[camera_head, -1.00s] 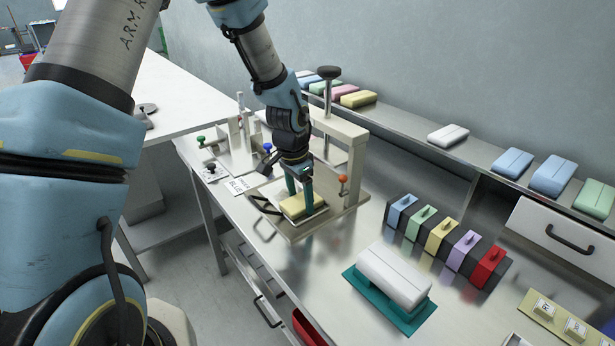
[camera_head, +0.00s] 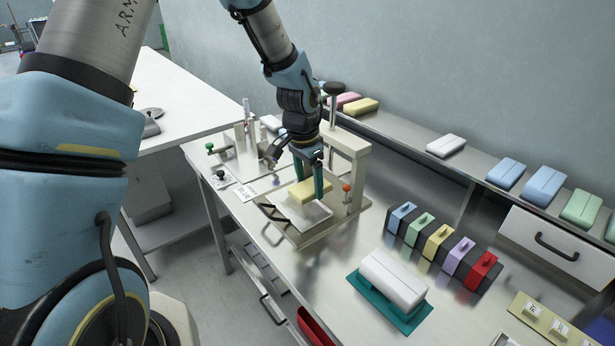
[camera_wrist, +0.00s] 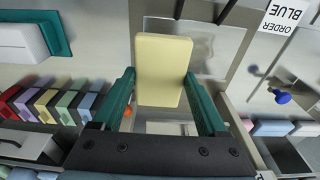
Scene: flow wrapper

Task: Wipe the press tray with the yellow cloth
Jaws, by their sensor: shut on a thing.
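The yellow cloth (camera_head: 311,191) is a pale yellow folded block. My gripper (camera_head: 318,178) is shut on it, with the two green fingers on either side. In the wrist view the cloth (camera_wrist: 163,70) sits between the fingertips of my gripper (camera_wrist: 162,92). The press tray (camera_head: 300,214) is a light, shallow tray with a black handle at its front left, on the base of the beige press (camera_head: 350,145). The cloth is over the back part of the tray. I cannot tell whether it touches the tray surface. The wrist view shows part of the tray (camera_wrist: 215,48) beyond the cloth.
The press post with an orange knob (camera_head: 346,187) stands close right of my gripper. A white block on a green base (camera_head: 393,280) and a row of coloured handled blocks (camera_head: 440,240) lie to the right.

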